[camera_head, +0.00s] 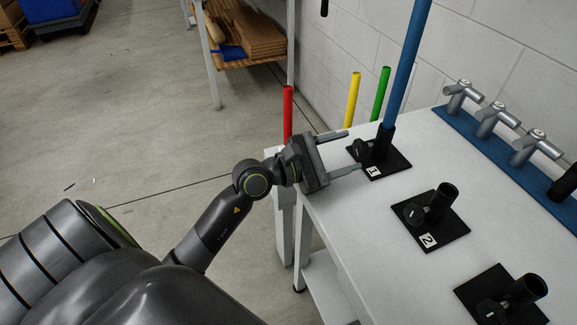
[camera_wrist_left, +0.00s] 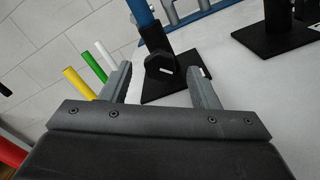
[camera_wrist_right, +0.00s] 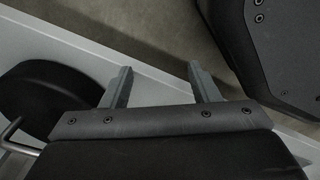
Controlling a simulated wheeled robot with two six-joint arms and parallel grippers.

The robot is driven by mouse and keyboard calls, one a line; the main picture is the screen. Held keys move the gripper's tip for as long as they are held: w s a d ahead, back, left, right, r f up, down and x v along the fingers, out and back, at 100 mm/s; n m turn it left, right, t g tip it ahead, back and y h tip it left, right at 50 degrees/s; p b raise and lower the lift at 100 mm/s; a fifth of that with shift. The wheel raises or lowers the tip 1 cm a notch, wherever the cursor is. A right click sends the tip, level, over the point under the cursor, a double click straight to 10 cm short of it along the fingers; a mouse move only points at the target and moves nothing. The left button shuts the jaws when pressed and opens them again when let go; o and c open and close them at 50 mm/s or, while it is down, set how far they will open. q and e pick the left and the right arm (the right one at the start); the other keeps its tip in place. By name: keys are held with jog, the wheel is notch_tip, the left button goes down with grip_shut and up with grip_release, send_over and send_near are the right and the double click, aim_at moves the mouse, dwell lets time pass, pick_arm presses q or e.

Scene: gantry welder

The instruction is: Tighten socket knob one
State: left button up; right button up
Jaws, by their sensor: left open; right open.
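Socket one (camera_head: 378,157) is a black base plate labelled 1 at the far left end of the white table, with a blue rod (camera_head: 405,65) standing in its tube. Its black knob (camera_head: 361,149) sticks out on the side facing my left gripper. My left gripper (camera_head: 354,152) is open, its fingertips just short of the knob, one on each side. In the left wrist view the knob (camera_wrist_left: 160,68) lies between and beyond the two fingers, apart from them. My right gripper (camera_wrist_right: 160,85) is open and empty; it is out of the head view.
Socket two (camera_head: 431,219) and a third socket (camera_head: 503,296) stand nearer on the table, both empty. Metal fittings (camera_head: 497,118) sit on a blue strip (camera_head: 510,152) along the wall. Red (camera_head: 288,115), yellow (camera_head: 352,100) and green (camera_head: 380,94) rods stand beyond the table's left end.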

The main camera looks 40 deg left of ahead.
pick_arm(q)
jog(key=v, duration=1.2)
jog(key=shift+s+a+b, duration=0.2)
jog(key=shift+s+b, duration=0.15)
jog(key=shift+b, duration=0.1)
